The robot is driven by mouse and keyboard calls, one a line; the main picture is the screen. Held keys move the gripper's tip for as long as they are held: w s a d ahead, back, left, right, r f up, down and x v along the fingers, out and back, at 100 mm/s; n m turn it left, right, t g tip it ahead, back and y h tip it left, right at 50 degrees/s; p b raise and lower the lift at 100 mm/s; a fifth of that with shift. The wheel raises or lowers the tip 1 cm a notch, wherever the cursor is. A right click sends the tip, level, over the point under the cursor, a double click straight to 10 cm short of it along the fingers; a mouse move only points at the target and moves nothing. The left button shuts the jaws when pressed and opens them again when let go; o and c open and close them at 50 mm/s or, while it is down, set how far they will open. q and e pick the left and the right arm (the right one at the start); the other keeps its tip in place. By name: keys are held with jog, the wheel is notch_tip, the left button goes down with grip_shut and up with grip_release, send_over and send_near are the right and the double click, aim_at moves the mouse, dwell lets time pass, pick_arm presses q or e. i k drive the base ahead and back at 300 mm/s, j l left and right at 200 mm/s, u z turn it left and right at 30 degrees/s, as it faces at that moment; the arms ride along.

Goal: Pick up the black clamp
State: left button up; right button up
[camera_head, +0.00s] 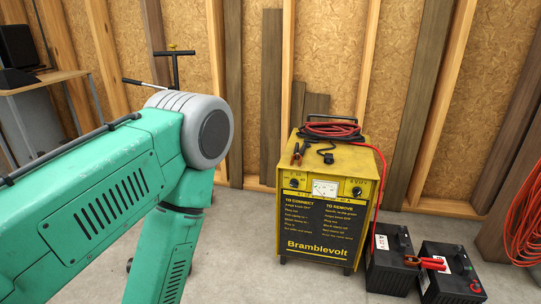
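A yellow Bramblevolt charger (325,218) stands on the floor right of the middle. A small black clamp (327,154) appears to lie on its top, near the front edge. To its left on the same top is a red clamp (297,154). Another red clamp (430,263) is at the batteries, to the lower right. My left arm fills the left side, bent at a grey joint, and its lower link runs down out of the picture. Neither of my grippers shows.
A coiled red cable (331,130) lies on the charger, and a red lead runs down its right side. Two black batteries (390,270) (450,285) stand to its right. More red cable (525,220) hangs at the right edge. A bench (45,80) stands at left. Concrete floor in front is clear.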

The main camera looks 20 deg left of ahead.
aim_at(296, 156)
jog(key=u, duration=0.55)
jog(key=i+l, duration=0.25)
jog(key=i, duration=0.2)
jog(key=i+l, duration=0.3)
jog(key=i, duration=0.15)
jog(key=i+l+z, duration=0.1)
jog(key=i+l, duration=0.15)
jog(key=i, duration=0.25)
jog(key=i+l, duration=0.25)
jog(key=i, duration=0.2)
